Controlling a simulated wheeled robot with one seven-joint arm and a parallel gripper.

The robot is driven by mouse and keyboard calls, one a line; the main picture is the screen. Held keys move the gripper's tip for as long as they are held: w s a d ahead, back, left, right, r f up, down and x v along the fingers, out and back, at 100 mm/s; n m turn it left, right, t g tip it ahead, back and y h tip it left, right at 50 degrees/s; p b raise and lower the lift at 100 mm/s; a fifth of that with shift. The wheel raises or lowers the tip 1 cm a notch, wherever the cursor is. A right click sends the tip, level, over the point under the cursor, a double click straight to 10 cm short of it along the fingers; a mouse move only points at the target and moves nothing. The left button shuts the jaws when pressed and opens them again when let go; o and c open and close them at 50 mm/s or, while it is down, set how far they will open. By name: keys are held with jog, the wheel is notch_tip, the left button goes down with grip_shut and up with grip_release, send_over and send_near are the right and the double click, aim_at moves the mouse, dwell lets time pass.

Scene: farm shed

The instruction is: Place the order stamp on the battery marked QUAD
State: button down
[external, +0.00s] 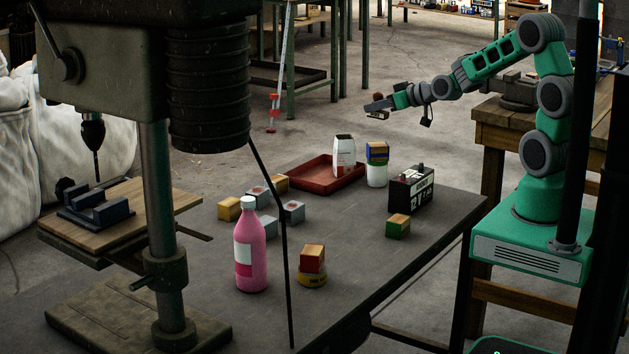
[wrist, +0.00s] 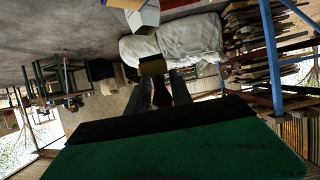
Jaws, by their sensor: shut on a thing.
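My gripper (external: 378,106) is raised at the end of the outstretched arm, above and behind the far part of the grey table. It is shut on a small stamp (external: 377,97) with a dark brown rounded knob; part of it shows below the fingers. In the wrist view a brownish piece, which looks like the stamp (wrist: 152,67), sits between the dark fingertips (wrist: 162,90). A black battery (external: 411,190) with white lettering and terminals on top stands upright near the table's right edge. I cannot read QUAD on it. The gripper is well clear of the battery.
A red tray (external: 306,178), a white carton (external: 344,154) and a white can (external: 377,176) with stacked blocks stand left of the battery. A green-sided block (external: 398,226) is in front of it. A pink bottle (external: 250,250) and several blocks stand farther left. A drill press (external: 160,200) fills the left foreground.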

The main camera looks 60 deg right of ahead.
jog(key=s+d+f+m+h+p, duration=0.1)
jog(key=s+d+m+h+p, duration=0.1)
jog(key=s+d, duration=0.6)
jog(key=n+y+p, duration=0.2)
jog(key=n+y, duration=0.1)
send_over(411, 174)
jog(key=d, duration=0.6)
jog(key=f, duration=0.5)
jog(key=shift+w+a, duration=0.15)
jog(key=shift+w, duration=0.25)
jog(key=a+r+n+y, duration=0.3)
jog(key=a+y, duration=0.1)
jog(key=a, duration=0.2)
jog(key=shift+n+g+y, duration=0.3)
jog(key=shift+n+g, duration=0.1)
jog(key=shift+g, duration=0.1)
jog(key=f, duration=0.3)
jog(key=f+b, duration=0.1)
jog(key=f, duration=0.2)
jog(key=f+b, duration=0.1)
jog(key=f, duration=0.2)
jog(key=shift+s+d, duration=0.15)
jog(key=shift+s, duration=0.2)
jog(key=c, duration=1.1)
grip_release()
jog(key=shift+r, duration=0.1)
jog(key=shift+c, duration=0.2)
